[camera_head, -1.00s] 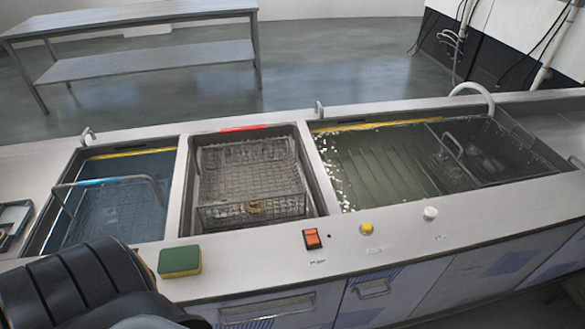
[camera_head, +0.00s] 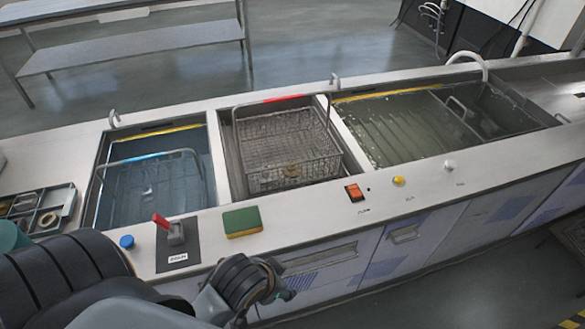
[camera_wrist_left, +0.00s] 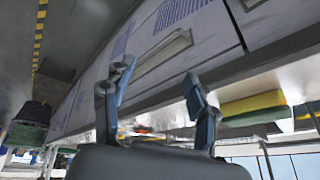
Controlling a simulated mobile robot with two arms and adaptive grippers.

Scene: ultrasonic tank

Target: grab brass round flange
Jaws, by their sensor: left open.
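A small brass-coloured piece (camera_head: 291,171), likely the round flange, lies in the wire basket (camera_head: 330,160) in the middle tank; its shape is partly hidden by the mesh. A tan ring (camera_head: 47,220) also shows in the grey tray at the far left. My left gripper (camera_head: 280,284) is at the front of the counter, below and in front of the middle tank, well apart from the basket. In the left wrist view its fingers (camera_wrist_left: 157,80) are spread with nothing between them. My right gripper does not show.
A green-yellow sponge (camera_head: 242,222), a red-handled switch (camera_head: 172,232), a blue knob (camera_head: 127,242) and an orange switch (camera_head: 354,192) sit on the front counter strip. Water-filled tanks flank the basket: left (camera_head: 150,195) and right (camera_head: 410,130). A raised red-topped handle (camera_head: 283,98) spans the basket.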

